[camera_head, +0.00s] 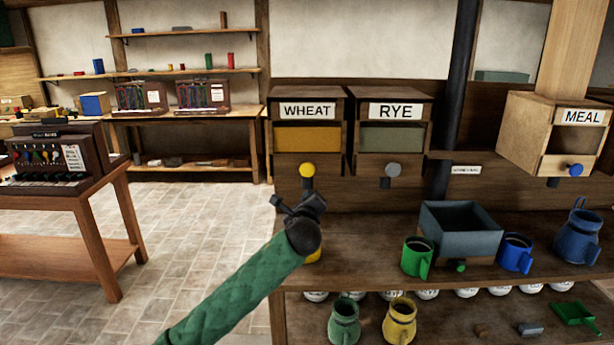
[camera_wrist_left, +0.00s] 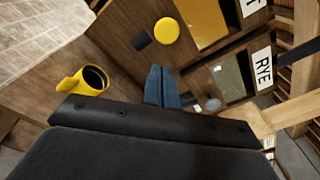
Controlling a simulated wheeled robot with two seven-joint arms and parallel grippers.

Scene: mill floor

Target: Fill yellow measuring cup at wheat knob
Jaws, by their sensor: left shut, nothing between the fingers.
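The yellow wheat knob (camera_head: 307,170) is on the front of the bin labelled WHEAT (camera_head: 307,110). My left gripper (camera_head: 307,192) is just below it in the head view. In the left wrist view the closed blue fingers (camera_wrist_left: 161,86) hold nothing, and the knob (camera_wrist_left: 167,31) is beyond their tips, with a gap in the picture; I cannot tell whether they touch. A dark spout (camera_wrist_left: 141,41) sits beside the knob. The yellow measuring cup (camera_wrist_left: 82,80) stands on the counter in the left wrist view, apart from the fingers. In the head view my arm hides most of it. Its contents look dark. My right gripper is not in view.
A RYE bin (camera_head: 392,112) with a grey knob (camera_head: 393,170) adjoins on the right. A grey-blue hopper box (camera_head: 460,232), a green cup (camera_head: 416,257) and a blue cup (camera_head: 515,254) stand on the counter. A MEAL box (camera_head: 550,137) is at far right.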

